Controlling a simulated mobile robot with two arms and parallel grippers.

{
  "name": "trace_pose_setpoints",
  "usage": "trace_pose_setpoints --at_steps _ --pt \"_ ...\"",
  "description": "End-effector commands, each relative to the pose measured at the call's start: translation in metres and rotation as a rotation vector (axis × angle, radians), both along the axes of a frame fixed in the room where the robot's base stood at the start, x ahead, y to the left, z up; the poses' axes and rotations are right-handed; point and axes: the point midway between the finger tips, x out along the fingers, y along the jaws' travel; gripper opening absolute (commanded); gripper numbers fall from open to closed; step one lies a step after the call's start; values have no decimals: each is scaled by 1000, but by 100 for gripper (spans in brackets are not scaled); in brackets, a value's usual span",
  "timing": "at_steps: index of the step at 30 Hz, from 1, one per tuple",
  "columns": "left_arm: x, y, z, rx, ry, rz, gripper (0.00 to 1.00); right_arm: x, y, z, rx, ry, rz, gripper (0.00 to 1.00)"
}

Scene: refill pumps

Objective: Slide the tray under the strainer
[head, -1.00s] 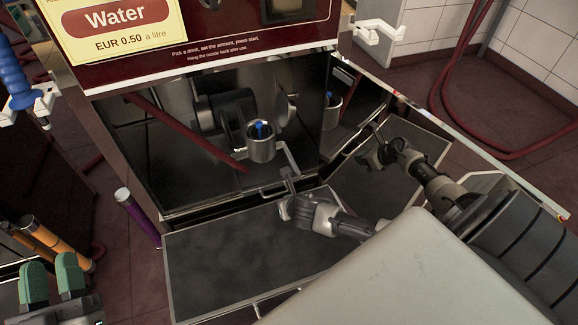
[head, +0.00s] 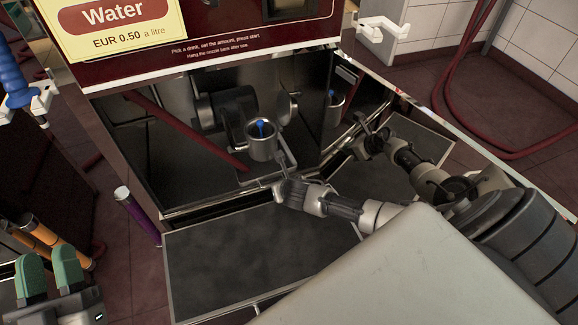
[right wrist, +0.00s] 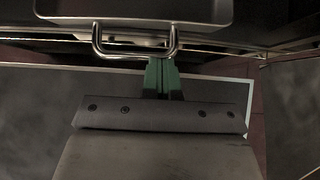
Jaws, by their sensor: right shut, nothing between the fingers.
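A round metal cup with a blue piece in it, apparently the strainer (head: 262,147), hangs in the dark recess of the water machine in the head view. A grey, round-cornered tray (right wrist: 130,12) shows at the top of the right wrist view, with a U-shaped metal handle (right wrist: 135,54) on its near side. My left gripper (head: 48,270) is open and empty at lower left.
A dark flat platform (head: 225,265) juts out below the recess. A glossy side panel at right mirrors my right arm. Purple (head: 137,214) and orange tubes (head: 38,240) stand at left. A red hose (head: 455,100) hangs at upper right.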

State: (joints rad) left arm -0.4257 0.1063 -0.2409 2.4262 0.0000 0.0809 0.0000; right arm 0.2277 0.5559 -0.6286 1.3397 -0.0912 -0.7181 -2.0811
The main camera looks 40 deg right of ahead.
Motion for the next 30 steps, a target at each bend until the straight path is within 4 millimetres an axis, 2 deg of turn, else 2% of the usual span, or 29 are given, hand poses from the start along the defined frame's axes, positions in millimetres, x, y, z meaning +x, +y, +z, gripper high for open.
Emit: trace_pose_setpoints --at_steps 3,8,22,26,30 --pt "0 0 0 -1 -3 0 36 22 -6 0 -2 -2 -1 0" --pt "-1 0 1 -3 -14 -1 36 35 -10 0 0 -1 -1 0" --pt "0 0 0 2 4 0 36 34 -10 0 0 0 -1 0" --pt "5 1 -8 24 85 5 36 31 -11 2 -1 0 -2 0" --pt "10 3 -26 67 240 15 36 24 -13 3 0 1 -2 0"
